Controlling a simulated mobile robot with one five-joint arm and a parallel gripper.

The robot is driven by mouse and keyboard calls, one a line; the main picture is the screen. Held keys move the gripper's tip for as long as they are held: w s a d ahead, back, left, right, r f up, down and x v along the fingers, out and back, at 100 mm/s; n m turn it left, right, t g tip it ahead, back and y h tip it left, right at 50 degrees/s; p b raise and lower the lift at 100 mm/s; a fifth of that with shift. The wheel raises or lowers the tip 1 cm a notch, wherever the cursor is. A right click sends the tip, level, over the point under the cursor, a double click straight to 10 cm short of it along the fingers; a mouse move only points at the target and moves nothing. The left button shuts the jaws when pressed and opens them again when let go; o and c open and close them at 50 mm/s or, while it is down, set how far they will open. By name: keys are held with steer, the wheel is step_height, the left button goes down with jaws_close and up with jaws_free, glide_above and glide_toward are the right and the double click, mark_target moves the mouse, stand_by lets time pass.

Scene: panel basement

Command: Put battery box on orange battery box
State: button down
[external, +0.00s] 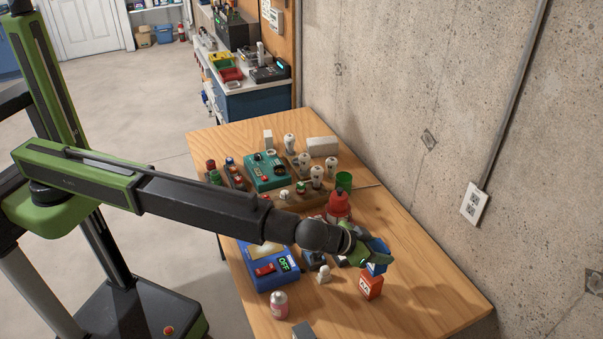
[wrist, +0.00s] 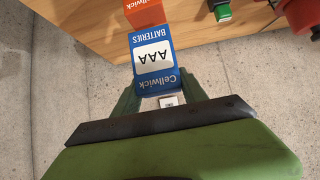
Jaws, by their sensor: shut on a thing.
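A blue battery box with a white AAA label (wrist: 154,58) is held in my gripper (wrist: 157,92), between its two green fingers. In the external view the blue box (external: 377,268) is partly hidden by my gripper (external: 372,254). The orange battery box (external: 370,287) stands on the wooden table near its front right part, just below the blue box in the picture. In the wrist view the orange box (wrist: 144,13) shows at the top edge, beyond the blue box. I cannot tell whether the two boxes touch.
A red bottle (external: 338,206) stands behind. The table's right front is clear; a concrete wall borders the right.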

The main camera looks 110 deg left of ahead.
step_height(320, 180, down, 3)
steer(key=shift+f+b, duration=0.2)
steer(key=shift+b, duration=0.8)
steer(key=shift+r, duration=0.3)
steer(key=shift+f, duration=0.25)
steer(key=c, duration=0.6)
jaws_free()
steer(key=shift+r, duration=0.1)
steer(key=shift+r, duration=0.1)
